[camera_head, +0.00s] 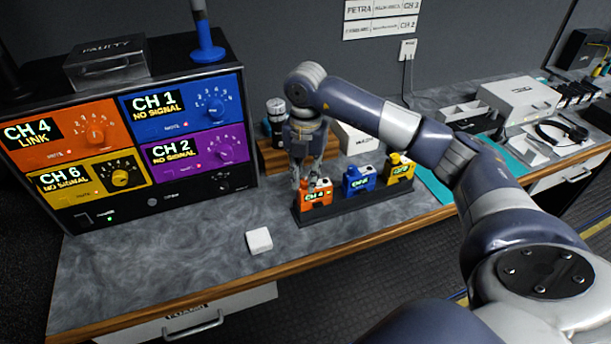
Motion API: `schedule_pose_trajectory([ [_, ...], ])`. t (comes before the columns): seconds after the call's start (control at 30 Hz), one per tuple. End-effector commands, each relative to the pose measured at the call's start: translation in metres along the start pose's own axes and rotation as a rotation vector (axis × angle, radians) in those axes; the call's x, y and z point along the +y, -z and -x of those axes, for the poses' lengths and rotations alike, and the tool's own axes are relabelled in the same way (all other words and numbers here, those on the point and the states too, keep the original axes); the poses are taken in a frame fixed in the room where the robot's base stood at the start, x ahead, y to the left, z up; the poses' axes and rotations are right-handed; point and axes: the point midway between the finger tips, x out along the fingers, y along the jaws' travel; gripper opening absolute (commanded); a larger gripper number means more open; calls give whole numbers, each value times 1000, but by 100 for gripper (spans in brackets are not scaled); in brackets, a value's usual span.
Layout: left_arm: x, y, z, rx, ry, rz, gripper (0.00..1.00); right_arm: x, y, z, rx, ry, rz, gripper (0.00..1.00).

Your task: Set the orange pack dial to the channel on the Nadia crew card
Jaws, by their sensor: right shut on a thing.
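The orange pack (317,198) stands at the left end of a dark rack (345,212) on the counter. Its small display seems to read CH 4. My right gripper (304,182) reaches down onto the top of the orange pack and is shut on its dial, which the fingers mostly hide. Crew cards hang on the back wall: the upper one (369,9) reads PETRA and CH 3. The lower card (381,28) ends in what looks like CH 2; its name is too small to read. My left gripper is out of view.
The receiver's orange panel (65,131) reads CH 4 LINK; its blue, purple and yellow panels read NO SIGNAL. A blue pack (358,181) and a yellow pack (400,168) share the rack. A white box (259,240) lies in front; the counter around it is clear.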

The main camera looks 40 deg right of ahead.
Motion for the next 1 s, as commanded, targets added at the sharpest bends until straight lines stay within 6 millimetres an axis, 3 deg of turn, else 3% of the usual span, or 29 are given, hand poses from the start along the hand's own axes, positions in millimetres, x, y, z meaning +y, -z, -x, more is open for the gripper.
schedule_pose_trajectory([
  [0.57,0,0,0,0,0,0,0,0,0,0,0,-1,-34,0],
  [0.6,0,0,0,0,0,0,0,0,0,0,0,-1,-34,24],
  [0.7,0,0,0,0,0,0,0,0,0,0,0,-1,-34,42],
  [1.0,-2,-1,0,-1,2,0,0,0,0,1,0,-1,-33,42],
])
